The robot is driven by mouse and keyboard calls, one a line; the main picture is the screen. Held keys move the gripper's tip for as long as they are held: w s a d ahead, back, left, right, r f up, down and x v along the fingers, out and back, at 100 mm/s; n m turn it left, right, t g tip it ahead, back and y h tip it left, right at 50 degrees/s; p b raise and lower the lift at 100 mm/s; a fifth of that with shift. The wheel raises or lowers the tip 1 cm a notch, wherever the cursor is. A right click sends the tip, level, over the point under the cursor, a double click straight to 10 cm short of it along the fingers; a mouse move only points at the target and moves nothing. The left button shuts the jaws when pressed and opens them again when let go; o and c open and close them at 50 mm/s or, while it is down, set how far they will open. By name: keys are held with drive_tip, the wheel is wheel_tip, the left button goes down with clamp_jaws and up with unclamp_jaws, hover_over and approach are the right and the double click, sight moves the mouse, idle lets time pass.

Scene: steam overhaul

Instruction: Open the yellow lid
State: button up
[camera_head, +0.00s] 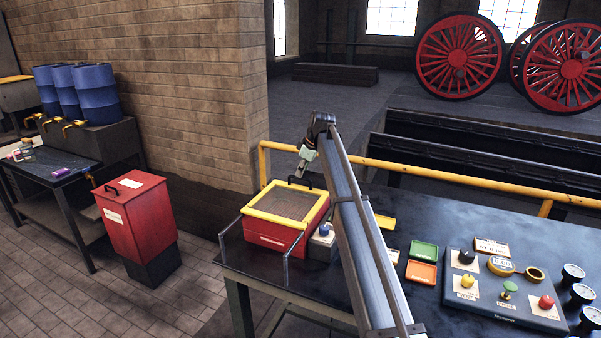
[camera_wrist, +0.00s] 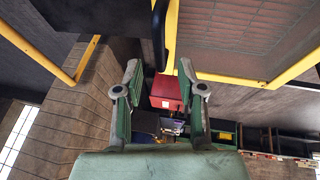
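The yellow lid (camera_head: 254,213) is a yellow frame around a brownish mesh panel. It lies flat and closed on a red box (camera_head: 272,236) at the far left end of the dark workbench. A black handle (camera_head: 299,183) stands at the lid's far edge. My gripper (camera_head: 300,171) is just above and beside this handle. In the wrist view my gripper (camera_wrist: 160,78) is open, with nothing between its fingers. The black handle (camera_wrist: 160,35) shows beyond the fingertips there, with the lid's yellow frame (camera_wrist: 225,77) to the right. I cannot tell whether a finger touches the handle.
A yellow railing (camera_head: 430,173) runs behind the workbench (camera_head: 465,223). A small box with a blue knob (camera_head: 326,231) stands right of the red box. Green and orange trays (camera_head: 422,271) and a control panel (camera_head: 505,288) lie farther right. A red bin (camera_head: 135,215) stands left on the floor.

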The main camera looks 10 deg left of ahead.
drive_tip(key=shift+x, duration=1.6)
clamp_jaws()
drive_tip(key=shift+s, duration=0.1)
hover_over(281, 210)
drive_tip(key=shift+s, duration=0.1)
